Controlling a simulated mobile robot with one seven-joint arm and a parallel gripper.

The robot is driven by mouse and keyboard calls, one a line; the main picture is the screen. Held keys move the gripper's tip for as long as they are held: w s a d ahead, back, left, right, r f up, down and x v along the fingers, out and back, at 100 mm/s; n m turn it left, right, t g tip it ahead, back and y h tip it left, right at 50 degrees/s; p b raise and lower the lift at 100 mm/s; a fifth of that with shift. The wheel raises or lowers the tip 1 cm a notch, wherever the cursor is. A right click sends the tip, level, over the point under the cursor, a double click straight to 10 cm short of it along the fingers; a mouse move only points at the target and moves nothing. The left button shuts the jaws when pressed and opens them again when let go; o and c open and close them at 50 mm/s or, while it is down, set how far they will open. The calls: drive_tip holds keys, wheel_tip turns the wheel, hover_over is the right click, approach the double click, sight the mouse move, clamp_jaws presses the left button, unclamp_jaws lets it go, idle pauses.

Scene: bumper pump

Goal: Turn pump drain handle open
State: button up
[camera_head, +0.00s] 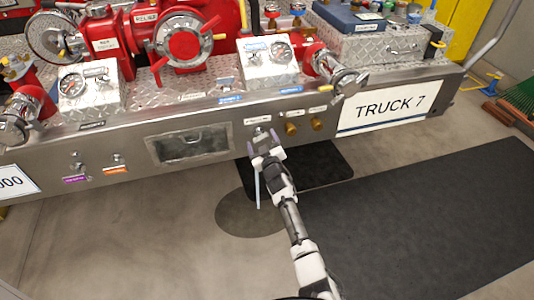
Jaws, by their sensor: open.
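My gripper (263,144) is at the truck's front bumper panel, with its purple-tipped fingers apart. It is just below and in front of a small metal fitting (261,131) under a white label (257,121). The label is too small to read, so I cannot tell for sure that this is the pump drain handle. The fingers partly hide the fitting, and I cannot tell whether they touch it. Two other small handles hang at the left of the panel, above a purple tag (75,179) and an orange tag (115,171).
Two brass caps (291,128) (317,124) sit right of the fitting. A recessed window (188,146) is to its left. Red pump valves (184,46) and gauges stand on the bumper deck above. Open floor and a dark mat (420,220) lie in front.

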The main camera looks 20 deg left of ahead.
drive_tip(key=p+v, duration=0.3)
drive_tip(key=v, duration=1)
idle(0.4)
drive_tip(key=shift+s+d, duration=0.1)
drive_tip(key=shift+s, duration=0.05)
idle(0.3)
